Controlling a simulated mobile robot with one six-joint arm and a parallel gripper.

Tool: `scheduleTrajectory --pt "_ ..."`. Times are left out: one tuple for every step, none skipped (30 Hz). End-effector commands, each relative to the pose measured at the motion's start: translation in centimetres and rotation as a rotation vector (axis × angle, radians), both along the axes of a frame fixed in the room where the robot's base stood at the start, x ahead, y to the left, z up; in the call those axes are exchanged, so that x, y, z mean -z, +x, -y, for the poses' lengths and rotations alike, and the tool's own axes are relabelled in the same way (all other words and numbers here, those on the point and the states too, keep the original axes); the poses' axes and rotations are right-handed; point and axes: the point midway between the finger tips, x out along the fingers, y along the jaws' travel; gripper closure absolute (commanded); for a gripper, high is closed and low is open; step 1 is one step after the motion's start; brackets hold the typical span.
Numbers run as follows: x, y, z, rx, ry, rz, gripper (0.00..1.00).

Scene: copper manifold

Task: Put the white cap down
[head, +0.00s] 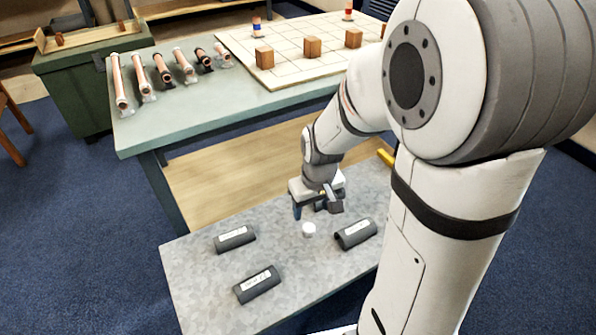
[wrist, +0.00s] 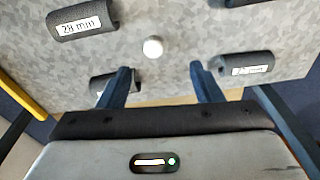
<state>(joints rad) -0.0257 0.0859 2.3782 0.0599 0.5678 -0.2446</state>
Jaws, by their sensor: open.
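The white cap (head: 309,229) stands on the grey speckled bench top (head: 200,290), between dark labelled holders. It also shows in the wrist view (wrist: 153,47), beyond and between my fingertips. My gripper (head: 316,208) is open and empty, just behind the cap in the head view. Its two blue fingers (wrist: 162,70) are spread apart in the wrist view, and nothing is between them. The cap and the fingers look apart.
Dark foam holders with white labels lie around the cap: one at right (head: 355,233), one at left (head: 235,238), one in front (head: 257,284). The green table (head: 150,130) behind carries several copper pipes (head: 140,75) and a gridded board (head: 285,70) with wooden blocks.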

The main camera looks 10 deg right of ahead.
Motion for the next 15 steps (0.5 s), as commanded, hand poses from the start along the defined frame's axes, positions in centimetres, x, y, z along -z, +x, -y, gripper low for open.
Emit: scheduleTrajectory --pt "1.5 0.9 0.1 -0.018 -0.001 -0.008 0.41" --pt "2.2 1.4 0.2 -0.030 -0.001 -0.004 0.41" --pt "3.1 2.0 0.2 -0.044 -0.003 -0.002 0.41" --pt "3.7 2.4 0.3 -0.054 -0.003 -0.002 0.41" --pt "4.2 2.7 0.3 -0.062 -0.004 0.000 0.41" --pt "4.8 3.1 0.4 -0.073 -0.005 0.002 0.41" --pt "5.2 3.3 0.4 -0.079 -0.006 0.004 0.41" --pt "5.4 3.5 0.4 -0.083 -0.006 0.005 0.41" --pt "5.8 3.7 0.5 -0.089 -0.007 0.006 0.41" --pt "6.0 3.8 0.5 -0.091 -0.008 0.006 0.41" --pt "6.3 3.8 0.5 -0.093 -0.008 0.007 0.41" --pt "6.7 3.9 0.5 -0.094 -0.008 0.008 0.41" --pt "7.1 3.9 0.5 -0.094 -0.009 0.007 0.41" --pt "7.4 4.0 0.5 -0.094 -0.009 0.007 0.41" --pt "7.9 4.0 0.4 -0.095 -0.008 0.006 0.41"
